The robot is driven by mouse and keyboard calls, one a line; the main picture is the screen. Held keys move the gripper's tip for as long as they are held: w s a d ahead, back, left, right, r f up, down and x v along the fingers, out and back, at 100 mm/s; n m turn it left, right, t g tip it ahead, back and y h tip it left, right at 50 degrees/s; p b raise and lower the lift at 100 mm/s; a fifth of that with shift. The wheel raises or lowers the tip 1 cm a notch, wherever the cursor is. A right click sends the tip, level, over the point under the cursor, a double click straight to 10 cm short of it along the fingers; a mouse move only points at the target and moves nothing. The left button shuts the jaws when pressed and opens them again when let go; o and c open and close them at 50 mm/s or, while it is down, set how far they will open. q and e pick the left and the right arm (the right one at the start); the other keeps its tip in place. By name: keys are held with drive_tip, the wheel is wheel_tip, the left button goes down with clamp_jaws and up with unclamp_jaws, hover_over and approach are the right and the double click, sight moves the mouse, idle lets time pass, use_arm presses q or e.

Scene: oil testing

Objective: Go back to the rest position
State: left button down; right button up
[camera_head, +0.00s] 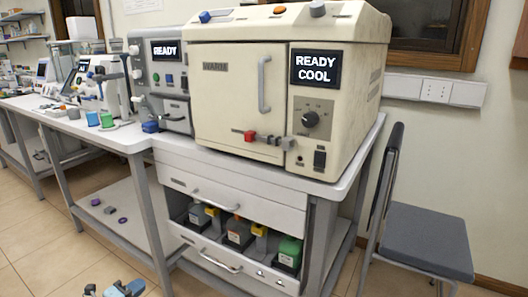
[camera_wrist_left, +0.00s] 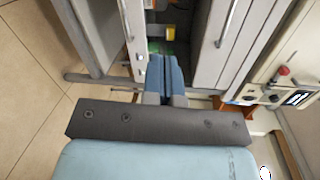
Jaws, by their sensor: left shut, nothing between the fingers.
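My left gripper (camera_head: 118,289) shows at the bottom edge of the head view, low over the floor in front of the bench and clear of it. In the left wrist view its two blue fingers (camera_wrist_left: 166,78) are together with nothing between them. Beyond them in that view is the open drawer (camera_wrist_left: 139,42). The rest of the left arm is out of the head view. My right gripper is in neither view.
A cream oven (camera_head: 240,100) reading READY COOL stands on the bench. Below it a drawer (camera_head: 215,262) is pulled out, holding several containers, one green (camera_head: 290,252). A grey chair (camera_head: 428,235) stands at right. The tiled floor at lower left is free.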

use_arm(q)
drive_tip(key=s+d+r+n+h, duration=0.1)
drive_tip(key=s+d+r+n, duration=0.55)
drive_tip(key=s, duration=0.35)
drive_tip(key=s+d+r+n+g+h, duration=0.1)
drive_tip(key=s+d+r+n, duration=0.5)
drive_tip(key=s, duration=0.5)
drive_tip(key=s+d+r+n+h, duration=0.1)
drive_tip(key=s+d+r+n, duration=0.35)
drive_tip(key=s+d, duration=0.45)
drive_tip(key=w+r+n+t+y+p, duration=0.1)
drive_tip(key=w+r+n+y+p, duration=0.3)
drive_tip(key=p, duration=0.6)
drive_tip(key=s+r+n+p, duration=0.1)
drive_tip(key=r+n+p, duration=0.1)
drive_tip(key=r+p, duration=0.55)
drive_tip(key=s+a+g+y+p, duration=0.3)
drive_tip(key=s+a+p, duration=0.2)
drive_tip(key=p, duration=1.5)
drive_tip(key=shift+f+g+p, duration=0.2)
drive_tip(key=shift+g+p, duration=0.15)
drive_tip(key=shift+g, duration=0.05)
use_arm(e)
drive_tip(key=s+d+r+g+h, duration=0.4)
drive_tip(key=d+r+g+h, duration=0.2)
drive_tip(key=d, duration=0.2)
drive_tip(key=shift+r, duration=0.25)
